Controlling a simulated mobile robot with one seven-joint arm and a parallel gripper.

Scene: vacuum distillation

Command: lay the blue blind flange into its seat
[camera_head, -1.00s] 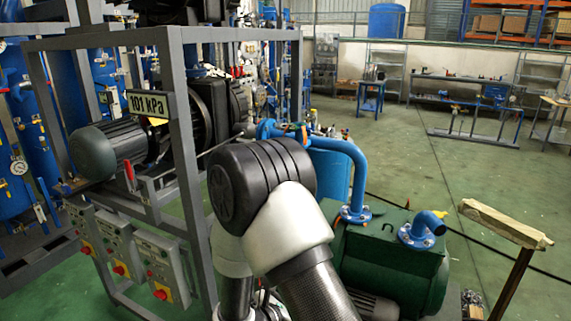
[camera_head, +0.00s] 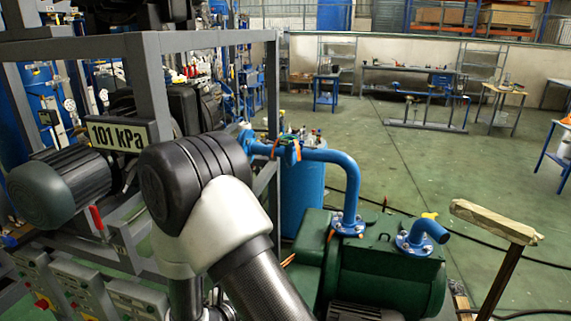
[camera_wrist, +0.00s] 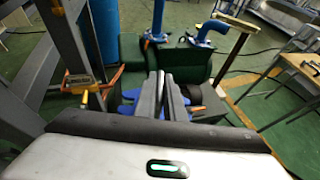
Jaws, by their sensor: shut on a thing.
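My gripper (camera_wrist: 164,80) shows in the wrist view, its two dark fingers close together and pointing away from the camera. Blue parts of the blind flange (camera_wrist: 126,109) show on both sides of the fingers, which are shut on it. The fingers hide most of it, so its tilt and any contact below cannot be told. In the head view my arm's elbow and forearm are visible, but the gripper and the held flange are hidden. I cannot pick out the seat with certainty.
A green machine (camera_head: 385,275) carries a blue bent pipe (camera_head: 352,185) and a short blue elbow (camera_head: 418,238). A grey frame (camera_head: 150,85) with a "101 kPa" sign (camera_head: 118,135) stands left. A wooden-topped post (camera_head: 495,222) stands right. Open floor (camera_head: 420,155) lies beyond.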

